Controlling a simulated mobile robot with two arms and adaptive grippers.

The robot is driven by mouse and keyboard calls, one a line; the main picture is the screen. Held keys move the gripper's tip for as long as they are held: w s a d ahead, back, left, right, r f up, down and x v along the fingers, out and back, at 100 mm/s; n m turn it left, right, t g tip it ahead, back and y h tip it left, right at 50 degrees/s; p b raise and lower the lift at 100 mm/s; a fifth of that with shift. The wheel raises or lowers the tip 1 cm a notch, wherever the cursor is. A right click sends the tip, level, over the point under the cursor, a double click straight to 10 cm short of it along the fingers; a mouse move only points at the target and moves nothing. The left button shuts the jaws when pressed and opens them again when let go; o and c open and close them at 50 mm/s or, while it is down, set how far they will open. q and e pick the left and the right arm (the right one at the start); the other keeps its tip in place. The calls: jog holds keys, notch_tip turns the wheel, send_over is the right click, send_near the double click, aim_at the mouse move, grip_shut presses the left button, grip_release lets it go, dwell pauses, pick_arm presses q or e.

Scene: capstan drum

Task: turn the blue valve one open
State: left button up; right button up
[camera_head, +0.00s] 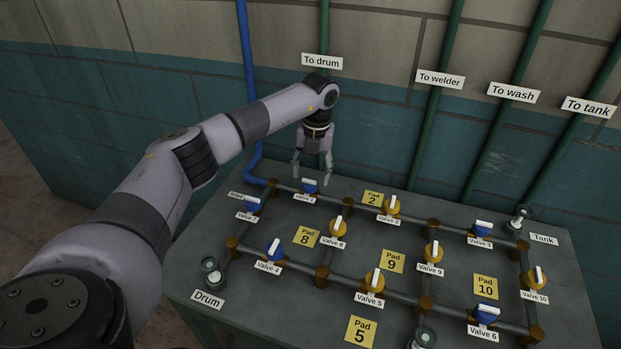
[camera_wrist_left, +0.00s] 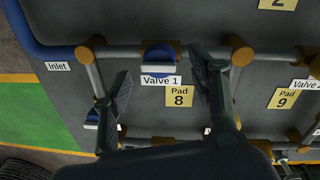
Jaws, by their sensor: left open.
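Valve 1 (camera_head: 310,188) is a blue valve with a white bar handle, on the back pipe of the grey table. Its handle lies roughly along the pipe in the head view. In the wrist view the blue valve (camera_wrist_left: 159,70) shows above its "Valve 1" label. My left gripper (camera_head: 312,168) points down just above and behind this valve, its fingers spread and empty. In the wrist view the two fingers (camera_wrist_left: 163,78) stand on either side of the valve, apart from it. My right gripper is in neither view.
Other blue and yellow valves, such as valve 4 (camera_head: 275,249) and valve 8 (camera_head: 338,227), stand nearby on the pipes. A blue inlet pipe (camera_head: 246,100) runs down the wall on the left. Yellow pad plates (camera_head: 306,237) mark bare table between the pipes.

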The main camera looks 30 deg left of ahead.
aim_at(314, 181)
pick_arm(q)
notch_tip(314, 181, up, 9)
jog(key=shift+w+d, duration=0.15)
jog(key=shift+d, duration=0.2)
dwell(0.4)
